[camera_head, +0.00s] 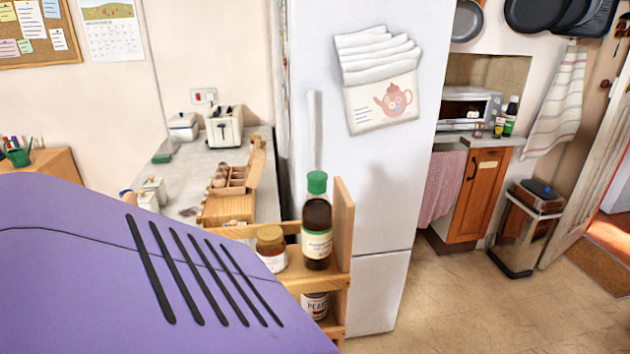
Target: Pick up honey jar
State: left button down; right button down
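A small squat jar (271,246) with a golden-brown lid and a pale label stands upright on the upper shelf of a narrow wooden rack (343,225). It looks like the honey jar, but its label is too small to read. A dark bottle (317,235) with a green cap stands close to its right and is taller. The jar's lower part is partly hidden by a large purple surface close to the camera. Neither of my grippers can be seen.
Another labelled jar (315,303) sits on the rack's lower shelf. A white fridge (370,200) stands right behind the rack. A counter (190,165) behind holds a toaster (224,127) and a wooden egg box (232,180).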

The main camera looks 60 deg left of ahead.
aim_at(271, 250)
jog(key=u, duration=2.2)
jog(key=i+l+u, duration=0.15)
jog(key=l, duration=0.25)
jog(key=l+u, duration=0.15)
jog(key=l, duration=0.3)
